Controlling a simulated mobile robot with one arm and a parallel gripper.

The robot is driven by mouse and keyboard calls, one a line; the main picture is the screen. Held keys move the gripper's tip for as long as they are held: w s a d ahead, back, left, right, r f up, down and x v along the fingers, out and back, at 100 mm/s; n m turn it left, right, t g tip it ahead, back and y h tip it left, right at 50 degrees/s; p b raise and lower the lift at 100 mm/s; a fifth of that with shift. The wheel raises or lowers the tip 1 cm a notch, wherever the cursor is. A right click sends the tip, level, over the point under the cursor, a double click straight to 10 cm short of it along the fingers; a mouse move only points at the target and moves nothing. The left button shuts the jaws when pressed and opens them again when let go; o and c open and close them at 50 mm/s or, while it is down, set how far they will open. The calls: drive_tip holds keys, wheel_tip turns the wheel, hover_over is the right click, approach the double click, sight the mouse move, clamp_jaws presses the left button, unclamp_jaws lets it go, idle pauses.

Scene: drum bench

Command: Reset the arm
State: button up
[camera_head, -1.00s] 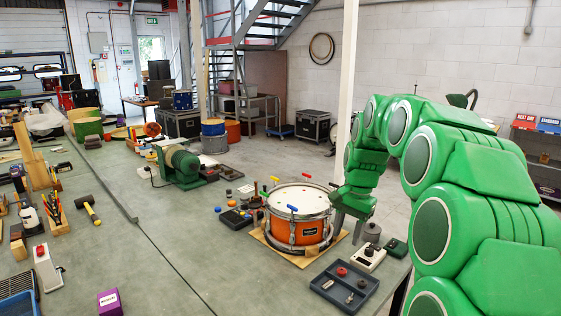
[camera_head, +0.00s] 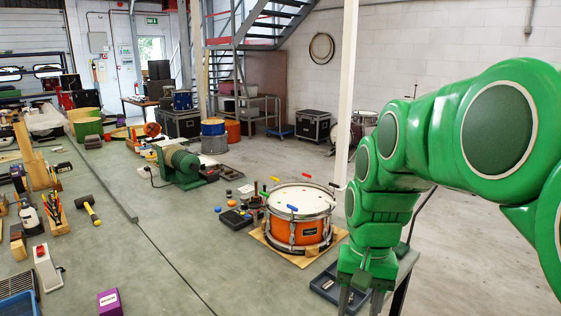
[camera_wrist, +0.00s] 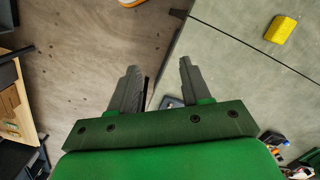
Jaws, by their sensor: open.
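My green arm reaches in from the right of the head view. My gripper (camera_head: 360,301) points down at the bench's right edge, in front of the dark tray (camera_head: 322,284), and hides part of it. In the wrist view my gripper (camera_wrist: 158,82) shows two grey fingers spread apart with nothing between them. The orange snare drum (camera_head: 297,222) stands upright on a wooden board (camera_head: 283,254), left of my gripper and apart from it. Coloured keys lie or stand on its white top and rim.
The green bench (camera_head: 180,240) holds a green machine (camera_head: 181,165), a mallet (camera_head: 88,208) and a purple box (camera_head: 109,302). A white post (camera_head: 346,90) rises behind the drum. The wrist view shows bare floor (camera_wrist: 80,60) left of the bench edge and a yellow block (camera_wrist: 280,29).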

drive_tip(key=s+d+f+n, duration=0.1)
drive_tip(key=s+f, duration=0.4)
drive_tip(key=s, duration=1.2)
drive_tip(key=shift+s+n+g+h, duration=0.3)
drive_tip(key=shift+s+n, duration=0.1)
drive_tip(key=shift+n, duration=0.4)
